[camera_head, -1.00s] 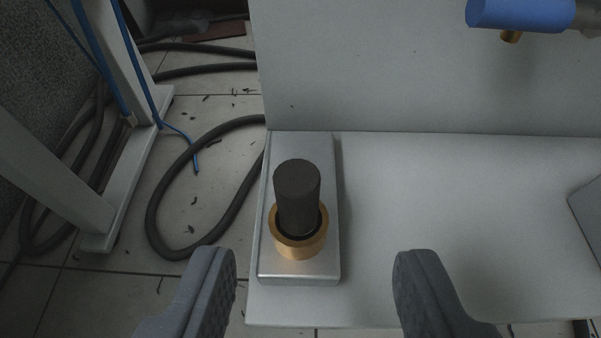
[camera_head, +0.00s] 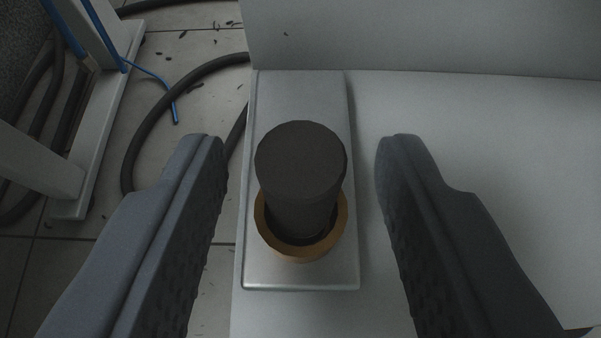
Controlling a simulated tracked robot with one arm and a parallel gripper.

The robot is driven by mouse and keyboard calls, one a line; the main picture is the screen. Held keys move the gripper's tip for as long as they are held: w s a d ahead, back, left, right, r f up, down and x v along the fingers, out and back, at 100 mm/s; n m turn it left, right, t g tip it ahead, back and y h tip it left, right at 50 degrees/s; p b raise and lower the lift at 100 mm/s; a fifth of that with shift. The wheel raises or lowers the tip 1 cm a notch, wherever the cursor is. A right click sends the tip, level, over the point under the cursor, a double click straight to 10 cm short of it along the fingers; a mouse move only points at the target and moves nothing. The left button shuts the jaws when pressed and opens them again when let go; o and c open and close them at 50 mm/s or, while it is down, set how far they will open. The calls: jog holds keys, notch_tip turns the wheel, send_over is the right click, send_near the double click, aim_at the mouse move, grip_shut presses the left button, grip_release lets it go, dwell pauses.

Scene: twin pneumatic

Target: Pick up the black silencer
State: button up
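The black silencer (camera_head: 300,170) is a dark cylinder standing upright, its top facing me. Its lower end sits inside a brass ring (camera_head: 303,252) on a silver block (camera_head: 300,277). My gripper (camera_head: 302,145) is open, with one grey finger to the left of the silencer and one to the right. A gap shows between the silencer and each finger, so neither appears to touch it. The silencer's bottom is hidden inside the ring.
The block rests on the left end of a pale grey shelf (camera_head: 470,190) with an upright panel (camera_head: 430,35) behind it. Left of the shelf are a tiled floor, a dark hose (camera_head: 150,120), a blue tube (camera_head: 160,80) and a grey frame. The shelf right of the block is clear.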

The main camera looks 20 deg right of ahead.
grip_shut()
jog(key=shift+r, duration=0.1)
